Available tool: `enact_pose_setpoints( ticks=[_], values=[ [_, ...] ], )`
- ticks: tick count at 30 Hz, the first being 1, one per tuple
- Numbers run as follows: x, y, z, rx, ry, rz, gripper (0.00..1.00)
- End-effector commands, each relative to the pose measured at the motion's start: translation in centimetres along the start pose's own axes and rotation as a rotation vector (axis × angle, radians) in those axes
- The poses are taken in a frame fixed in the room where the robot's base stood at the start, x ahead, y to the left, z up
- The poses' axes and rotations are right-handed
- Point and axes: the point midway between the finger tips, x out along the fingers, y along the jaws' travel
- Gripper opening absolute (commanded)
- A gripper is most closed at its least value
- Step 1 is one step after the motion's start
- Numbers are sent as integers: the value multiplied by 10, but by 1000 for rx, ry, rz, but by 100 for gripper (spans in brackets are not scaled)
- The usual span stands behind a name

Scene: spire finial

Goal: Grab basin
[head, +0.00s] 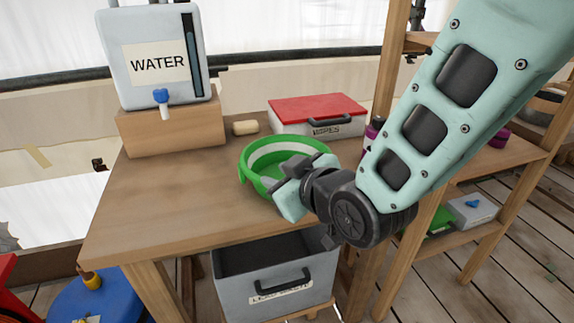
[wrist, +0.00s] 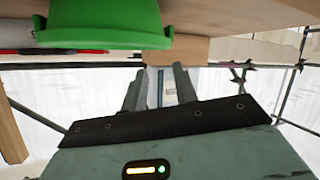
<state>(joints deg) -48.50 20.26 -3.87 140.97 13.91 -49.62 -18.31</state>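The green basin (head: 258,163) sits on the wooden table near its right front part, with a pale band around its inside. My gripper (head: 298,170) is at the basin's front right side in the head view and hides part of its rim and wall. In the wrist view, which appears upside down, the basin (wrist: 100,28) is at the upper left, outside the gap between the fingers. The two fingers of my gripper (wrist: 158,82) are apart with nothing between them. I cannot tell whether the gripper touches the basin.
A water tank (head: 155,62) stands on a wooden block (head: 172,132) at the back left of the table (head: 165,195). A red-lidded wipes box (head: 318,110) and a soap bar (head: 245,128) are behind the basin. A grey bin (head: 275,283) is below. The table's front left is clear.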

Motion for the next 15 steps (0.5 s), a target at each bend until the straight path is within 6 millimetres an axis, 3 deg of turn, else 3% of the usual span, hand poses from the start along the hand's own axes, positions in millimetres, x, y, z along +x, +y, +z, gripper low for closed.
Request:
enact_pose_setpoints(
  ticks=[6,15],
  values=[
    [41,0,2,0,-2,1,29],
    [64,-2,3,0,-3,0,29]
  ],
)
